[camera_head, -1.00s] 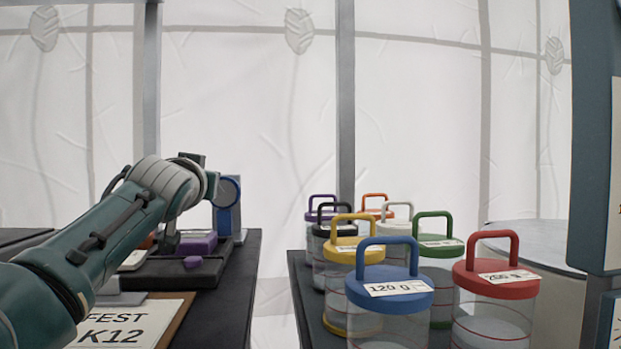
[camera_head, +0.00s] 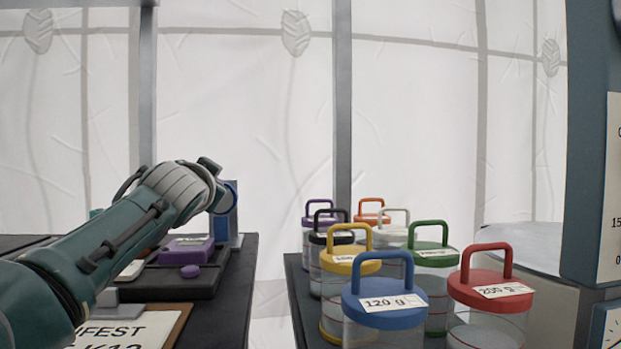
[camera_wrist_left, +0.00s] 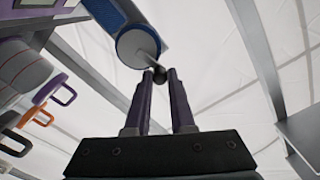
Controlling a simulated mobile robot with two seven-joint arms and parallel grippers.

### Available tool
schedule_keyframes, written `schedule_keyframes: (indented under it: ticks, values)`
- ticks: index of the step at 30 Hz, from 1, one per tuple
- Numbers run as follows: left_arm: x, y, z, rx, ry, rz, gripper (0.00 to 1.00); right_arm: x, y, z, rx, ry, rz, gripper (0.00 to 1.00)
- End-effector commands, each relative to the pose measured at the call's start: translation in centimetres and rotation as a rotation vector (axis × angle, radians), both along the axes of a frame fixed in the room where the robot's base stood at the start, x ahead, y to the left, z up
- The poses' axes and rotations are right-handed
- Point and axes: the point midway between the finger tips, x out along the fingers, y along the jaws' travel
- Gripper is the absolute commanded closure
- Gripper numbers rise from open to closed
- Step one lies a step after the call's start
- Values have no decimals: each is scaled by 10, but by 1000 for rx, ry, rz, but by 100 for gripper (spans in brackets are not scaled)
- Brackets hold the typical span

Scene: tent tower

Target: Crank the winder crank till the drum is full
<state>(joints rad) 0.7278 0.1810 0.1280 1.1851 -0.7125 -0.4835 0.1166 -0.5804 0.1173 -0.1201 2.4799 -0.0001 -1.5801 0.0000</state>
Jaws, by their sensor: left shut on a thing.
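The blue winder (camera_head: 228,217) stands at the far end of the left bench, partly hidden behind my left wrist. In the left wrist view it shows as a blue body (camera_wrist_left: 118,12) with a pale round end (camera_wrist_left: 138,46). A thin crank arm (camera_wrist_left: 149,61) runs from that end to a dark round knob (camera_wrist_left: 160,76). My left gripper (camera_wrist_left: 161,82) is shut on the knob, one finger on each side. How full the drum is cannot be told from these views. My right gripper is out of view.
A purple device (camera_head: 187,248) with a purple button sits on a dark tray near my left arm. A manifest board (camera_head: 130,330) lies in front. Several lidded jars with coloured handles, such as the blue one (camera_head: 384,296), stand right of the gap between benches.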

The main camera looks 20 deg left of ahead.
Motion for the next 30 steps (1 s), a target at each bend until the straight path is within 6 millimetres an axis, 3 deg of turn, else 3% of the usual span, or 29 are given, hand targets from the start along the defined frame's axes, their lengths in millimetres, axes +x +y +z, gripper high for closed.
schedule_keyframes:
  ticks: [12, 28, 29, 30]
  values:
    - [4, -6, 1, 164, 96, 0, 100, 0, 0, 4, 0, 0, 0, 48]
    - [4, -7, 1, 184, 109, 0, 100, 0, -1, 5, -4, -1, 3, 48]
    - [4, -7, 1, 184, 109, 0, 75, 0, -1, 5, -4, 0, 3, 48]
    - [4, -7, 0, 184, 109, 0, 70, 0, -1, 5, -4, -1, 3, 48]
